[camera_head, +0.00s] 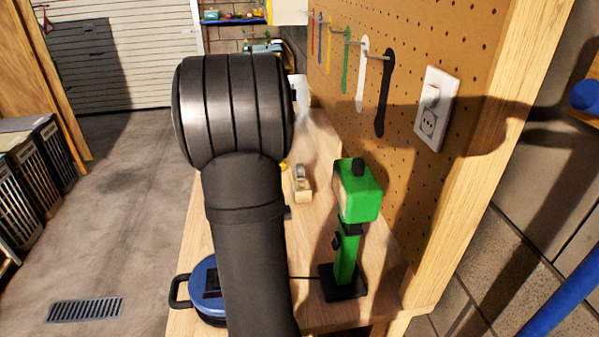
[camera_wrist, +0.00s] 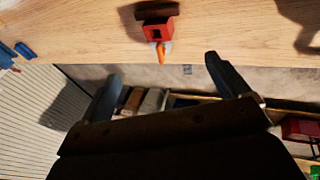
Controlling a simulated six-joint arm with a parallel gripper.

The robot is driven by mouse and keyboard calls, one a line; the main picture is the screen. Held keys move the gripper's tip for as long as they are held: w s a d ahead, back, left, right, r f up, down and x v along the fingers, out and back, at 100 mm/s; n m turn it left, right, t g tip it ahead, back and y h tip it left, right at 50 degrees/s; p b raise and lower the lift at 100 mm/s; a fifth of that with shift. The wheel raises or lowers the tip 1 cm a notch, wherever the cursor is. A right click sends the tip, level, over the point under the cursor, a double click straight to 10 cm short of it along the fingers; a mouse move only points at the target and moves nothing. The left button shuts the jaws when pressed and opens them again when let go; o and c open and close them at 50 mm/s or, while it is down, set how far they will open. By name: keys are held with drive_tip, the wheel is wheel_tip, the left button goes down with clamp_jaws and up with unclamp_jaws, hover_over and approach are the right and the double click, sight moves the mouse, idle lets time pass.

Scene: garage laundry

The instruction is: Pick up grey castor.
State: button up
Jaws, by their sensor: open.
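A small object (camera_head: 302,184) with a greyish upper part and a pale wooden-looking block stands on the bench, right of my arm in the head view. It is too small to tell whether it is the grey castor. I cannot make out a grey castor for certain in the wrist view. My gripper (camera_wrist: 163,78) shows two dark fingers spread wide apart, with nothing between them. It is near the bench edge in the wrist view. My arm hides the gripper and part of the bench in the head view.
A green tool on a black base (camera_head: 346,230) stands on the bench beside the pegboard (camera_head: 412,80). A blue round item (camera_head: 205,290) lies at the bench's near left. The wrist view shows a red object with an orange tip (camera_wrist: 158,30) and blue pieces (camera_wrist: 22,50).

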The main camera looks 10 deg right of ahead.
drive_tip(key=c, duration=0.8)
drive_tip(key=shift+d, duration=0.1)
drive_tip(key=m+h, duration=0.2)
drive_tip(key=m, duration=1.6)
approach(300, 165)
drive_tip(key=x, duration=0.6)
drive_tip(key=shift+d+f, duration=0.25)
drive_tip(key=shift+d, duration=0.05)
drive_tip(key=shift+t, duration=0.3)
drive_tip(key=shift+a+x, duration=0.1)
drive_tip(key=shift+x, duration=1.2)
drive_tip(key=shift+a+x, duration=0.15)
drive_tip(key=shift+x, duration=1.15)
